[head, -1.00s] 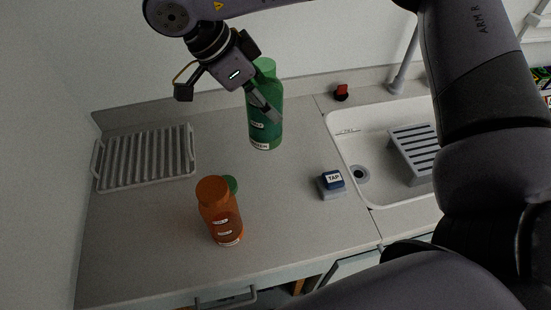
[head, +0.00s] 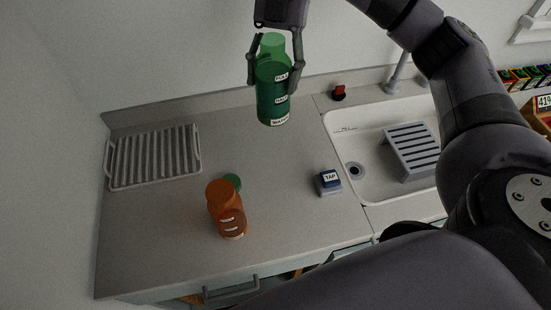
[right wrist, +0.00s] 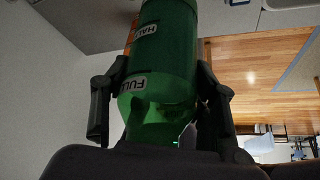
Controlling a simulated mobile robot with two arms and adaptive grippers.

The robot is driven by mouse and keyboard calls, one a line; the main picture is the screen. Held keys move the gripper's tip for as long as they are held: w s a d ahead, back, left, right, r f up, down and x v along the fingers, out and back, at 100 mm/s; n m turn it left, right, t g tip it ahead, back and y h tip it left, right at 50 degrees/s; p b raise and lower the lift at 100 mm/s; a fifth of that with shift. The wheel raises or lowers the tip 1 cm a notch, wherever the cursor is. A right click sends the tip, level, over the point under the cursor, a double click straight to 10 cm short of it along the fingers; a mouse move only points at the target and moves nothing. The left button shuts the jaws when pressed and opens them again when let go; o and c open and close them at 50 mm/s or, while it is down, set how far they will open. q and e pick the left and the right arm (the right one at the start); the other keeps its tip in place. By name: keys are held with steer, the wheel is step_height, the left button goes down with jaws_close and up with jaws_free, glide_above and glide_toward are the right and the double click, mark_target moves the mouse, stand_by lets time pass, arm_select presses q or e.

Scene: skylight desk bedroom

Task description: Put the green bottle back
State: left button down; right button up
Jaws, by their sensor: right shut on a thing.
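The green bottle (head: 272,96), labelled FULL and HALF, is upright in my right gripper (head: 274,76) at the back of the counter in the head view. The two fingers close on its upper part from both sides. Its base looks raised off the counter. In the right wrist view the green bottle (right wrist: 165,50) fills the middle between the fingers of the right gripper (right wrist: 165,105). A flat green round patch (head: 232,182) lies on the counter, partly hidden by the orange bottle. My left gripper is not in view.
An orange bottle (head: 226,210) stands on the counter (head: 165,235) towards the front. A ribbed drying tray (head: 153,158) lies at the left. A blue TAP block (head: 328,181) sits beside the sink (head: 349,147), which holds a slatted rack (head: 410,151). The middle of the counter is clear.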

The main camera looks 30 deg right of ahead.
steer(key=shift+d+r+m+t+y, duration=0.35)
steer(key=shift+r+m+t, duration=0.25)
steer(key=shift+m, duration=0.5)
steer(key=shift+f+m, duration=0.1)
steer(key=shift+m, duration=0.2)
step_height(320, 180, down, 20)
steer(key=p, duration=0.4)
steer(key=o, duration=1.6)
